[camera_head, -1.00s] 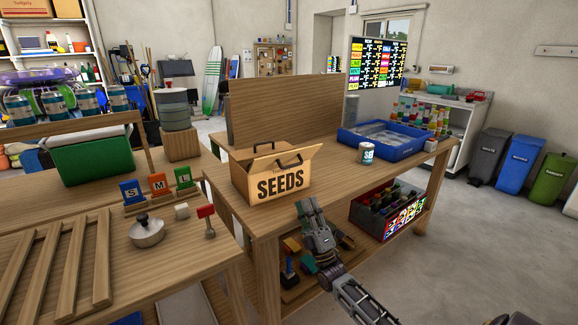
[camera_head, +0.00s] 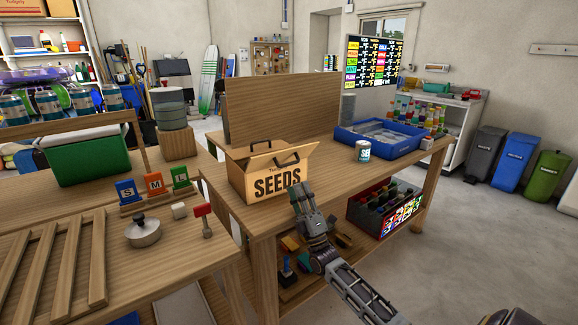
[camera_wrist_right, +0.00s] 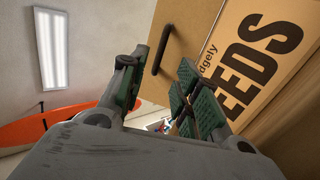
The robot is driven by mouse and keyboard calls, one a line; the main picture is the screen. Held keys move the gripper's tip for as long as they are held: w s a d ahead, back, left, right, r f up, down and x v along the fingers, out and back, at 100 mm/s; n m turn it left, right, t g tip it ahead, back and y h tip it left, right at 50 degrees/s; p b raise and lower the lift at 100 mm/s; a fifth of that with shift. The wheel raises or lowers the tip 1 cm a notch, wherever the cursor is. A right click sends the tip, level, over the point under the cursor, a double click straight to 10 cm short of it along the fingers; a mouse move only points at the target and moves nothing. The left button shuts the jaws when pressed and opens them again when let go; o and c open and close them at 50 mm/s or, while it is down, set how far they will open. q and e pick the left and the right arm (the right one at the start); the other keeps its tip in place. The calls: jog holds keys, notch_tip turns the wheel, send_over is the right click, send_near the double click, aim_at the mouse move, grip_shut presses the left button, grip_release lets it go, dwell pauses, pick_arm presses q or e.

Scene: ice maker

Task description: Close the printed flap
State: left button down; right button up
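The cardboard box (camera_head: 250,186), printed SEEDS on its front, stands near the front edge of the wooden table. Its top looks open, with flaps and dark handles showing above the front. In the right wrist view the printed panel (camera_wrist_right: 255,70) fills the upper right, beside a panel with a black handle (camera_wrist_right: 162,48). My right gripper (camera_head: 301,192) is just in front of the box's lower right corner. Its fingers (camera_wrist_right: 158,95) are apart with nothing clearly between them; contact with the cardboard cannot be told. My left gripper is not in view.
A can (camera_head: 363,151) and a blue tray (camera_head: 345,138) stand to the right on the table (camera_head: 325,165). A crate of bottles (camera_head: 381,212) sits on the shelf below. A second bench (camera_head: 170,262) with a lidded pan (camera_head: 143,233) is at left.

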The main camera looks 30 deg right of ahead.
aim_at(289, 164)
jog(key=shift+b+x, duration=0.4)
jog(key=shift+x, duration=4.35)
grip_shut()
